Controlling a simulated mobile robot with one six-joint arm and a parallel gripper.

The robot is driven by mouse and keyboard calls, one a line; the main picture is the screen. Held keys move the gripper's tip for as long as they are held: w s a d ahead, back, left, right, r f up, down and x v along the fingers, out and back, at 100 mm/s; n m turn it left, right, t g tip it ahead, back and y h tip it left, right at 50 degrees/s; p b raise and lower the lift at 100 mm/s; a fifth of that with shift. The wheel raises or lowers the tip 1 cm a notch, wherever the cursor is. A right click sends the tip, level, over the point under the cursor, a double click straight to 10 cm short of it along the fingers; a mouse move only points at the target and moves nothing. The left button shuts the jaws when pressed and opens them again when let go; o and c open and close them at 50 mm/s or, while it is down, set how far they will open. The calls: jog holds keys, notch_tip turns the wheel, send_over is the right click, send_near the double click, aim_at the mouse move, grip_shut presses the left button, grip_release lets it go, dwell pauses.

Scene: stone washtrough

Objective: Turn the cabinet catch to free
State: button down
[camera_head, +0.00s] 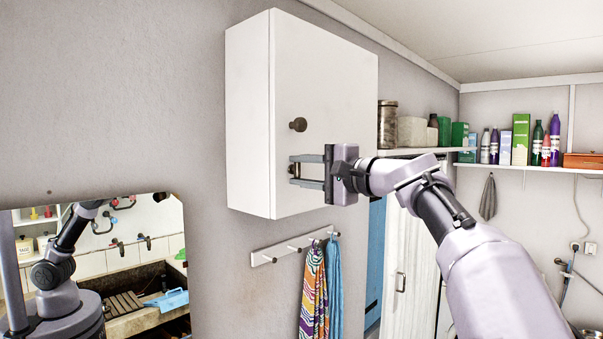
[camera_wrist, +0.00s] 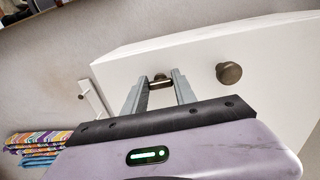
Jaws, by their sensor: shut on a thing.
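The white wall cabinet (camera_head: 310,85) has its door shut. A dark round knob (camera_head: 298,125) sits on the door near its left edge, and it also shows in the wrist view (camera_wrist: 229,73). Below the knob is the small dark brown catch (camera_head: 292,170), which shows between the fingertips in the wrist view (camera_wrist: 160,80). My gripper (camera_head: 297,171) reaches in from the right and is shut on the catch, one finger above it and one below in the head view. The fingers hide part of the catch, so I cannot tell its exact turn.
A peg rail (camera_head: 294,248) with a patterned cloth (camera_head: 313,290) and a blue cloth (camera_head: 334,285) hangs below the cabinet. A shelf (camera_head: 430,152) with jars, boxes and bottles is to the right. A mirror (camera_head: 95,265) is at lower left.

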dwell(0.3)
jog(key=c, duration=1)
grip_release()
jog(key=b+v, duration=0.4)
jog(key=v, duration=1.3)
jog(key=shift+s+d, duration=0.15)
